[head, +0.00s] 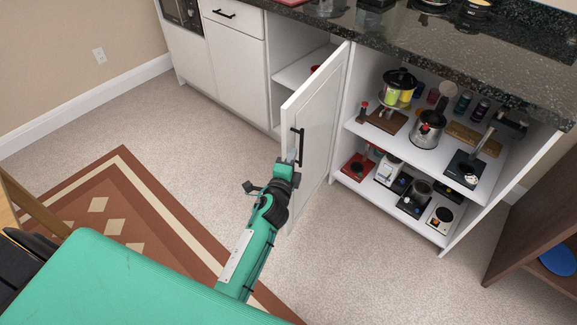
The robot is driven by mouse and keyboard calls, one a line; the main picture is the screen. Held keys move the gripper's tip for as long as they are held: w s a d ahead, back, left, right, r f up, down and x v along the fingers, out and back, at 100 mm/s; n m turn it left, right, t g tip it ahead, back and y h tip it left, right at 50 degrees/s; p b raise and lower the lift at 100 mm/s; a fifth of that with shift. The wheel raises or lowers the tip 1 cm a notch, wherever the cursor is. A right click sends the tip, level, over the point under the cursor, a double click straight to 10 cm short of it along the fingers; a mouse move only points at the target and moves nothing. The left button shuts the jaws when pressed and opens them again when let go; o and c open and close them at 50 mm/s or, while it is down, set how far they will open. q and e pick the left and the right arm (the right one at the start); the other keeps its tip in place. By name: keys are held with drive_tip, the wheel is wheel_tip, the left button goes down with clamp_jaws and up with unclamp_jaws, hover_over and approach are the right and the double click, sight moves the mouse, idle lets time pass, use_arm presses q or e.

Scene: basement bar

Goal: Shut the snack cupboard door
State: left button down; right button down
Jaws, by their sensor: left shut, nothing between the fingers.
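The snack cupboard door (322,120) is white and stands wide open, jutting out from under the dark counter. Its hinged side is at the divider between two compartments. Its black bar handle (298,146) is near the free edge. The open compartment (298,74) to its left has a white shelf with a small red thing partly hidden by the door. My left gripper (291,161) is shut and empty, at the door's free edge just below the handle. I cannot tell whether it touches the door. My right gripper is out of view.
Right of the door, open shelves (408,155) hold pots, jars and small appliances. A white drawer unit (236,55) stands left. A patterned rug (135,215) lies on the carpet. A brown wooden shelf unit (535,215) stands at the far right. Carpet left of the door is clear.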

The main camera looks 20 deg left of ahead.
use_arm(q)
drive_tip(key=w, duration=0.3)
drive_tip(key=shift+w+a, duration=0.15)
drive_tip(key=shift+w, duration=0.2)
drive_tip(key=shift+a, duration=0.2)
